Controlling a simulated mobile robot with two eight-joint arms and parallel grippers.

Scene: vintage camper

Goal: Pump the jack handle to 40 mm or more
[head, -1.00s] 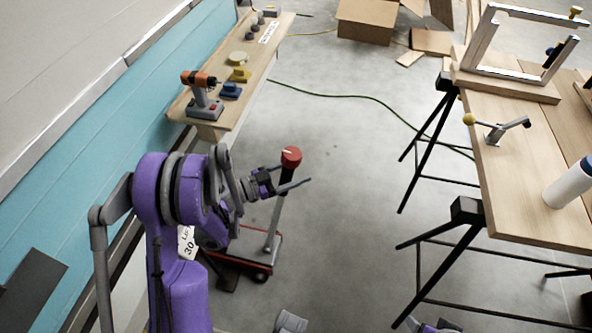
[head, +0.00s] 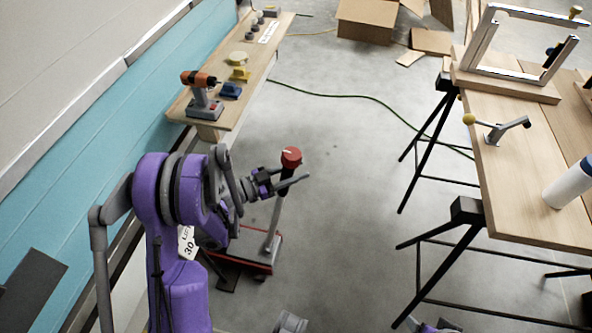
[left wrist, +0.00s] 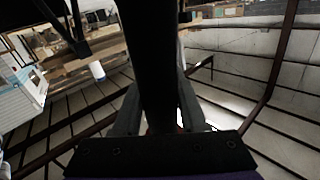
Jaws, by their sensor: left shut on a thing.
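The jack stands on the floor beside the teal wall; its red-edged base (head: 262,264) shows in the head view, partly hidden by my left arm. Its handle rises from the base as a grey bar with a black grip and a red knob (head: 291,157) on top, leaning slightly right. My left gripper (head: 284,183) is shut on the black grip, just below the knob. In the left wrist view the dark handle (left wrist: 159,60) runs between the two grey fingers (left wrist: 158,108). I cannot read the lift height.
A wooden shelf (head: 222,118) along the wall holds an orange drill (head: 200,90) and small blocks. A wooden workbench (head: 520,170) on black trestles stands right, with a clamp (head: 500,131) and white bottle (head: 568,184). The floor between is mostly clear; a green cable (head: 350,96) crosses it.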

